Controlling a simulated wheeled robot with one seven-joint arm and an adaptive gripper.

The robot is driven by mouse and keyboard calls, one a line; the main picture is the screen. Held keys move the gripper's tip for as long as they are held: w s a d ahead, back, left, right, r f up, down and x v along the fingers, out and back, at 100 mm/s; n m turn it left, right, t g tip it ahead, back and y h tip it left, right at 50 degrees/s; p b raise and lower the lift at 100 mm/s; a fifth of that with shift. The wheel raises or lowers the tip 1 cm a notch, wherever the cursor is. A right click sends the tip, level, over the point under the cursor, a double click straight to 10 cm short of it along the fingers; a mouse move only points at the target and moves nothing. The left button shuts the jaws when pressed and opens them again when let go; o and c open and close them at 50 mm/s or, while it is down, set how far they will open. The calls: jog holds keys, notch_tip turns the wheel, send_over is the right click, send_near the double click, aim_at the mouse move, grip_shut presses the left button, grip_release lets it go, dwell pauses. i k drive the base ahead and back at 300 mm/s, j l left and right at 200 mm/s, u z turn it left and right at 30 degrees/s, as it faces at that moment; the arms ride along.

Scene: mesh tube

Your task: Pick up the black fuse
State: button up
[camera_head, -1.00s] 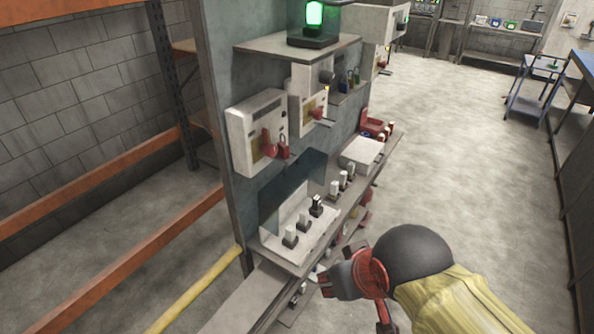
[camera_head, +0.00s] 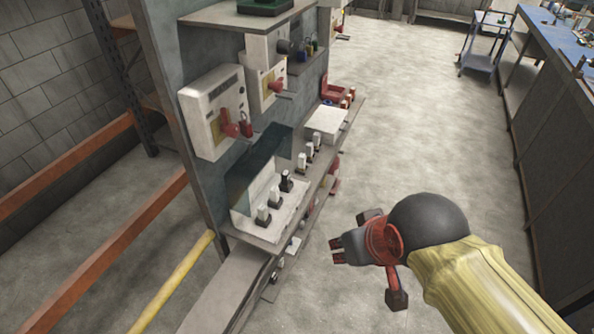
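The black fuse (camera_head: 286,181) stands upright at the right end of a row in the open white fuse box (camera_head: 251,226). Two pale fuses stand beside it, a middle one (camera_head: 274,197) and a near one (camera_head: 263,216). My gripper (camera_head: 337,251) is to the right of the box, apart from it, over the floor. Its red-tipped fingers point left toward the shelf and show a small gap. Nothing shows between them.
Several pale fuses (camera_head: 308,152) stand on the shelf right of the box, near a white box (camera_head: 326,123) and a red bin (camera_head: 337,93). Switch boxes (camera_head: 214,112) with red handles hang above. A yellow rail (camera_head: 177,279) runs at the lower left. Open floor lies to the right.

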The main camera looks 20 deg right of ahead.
aim_at(285, 176)
jog(key=i+z, duration=0.3)
jog(key=i, duration=0.95)
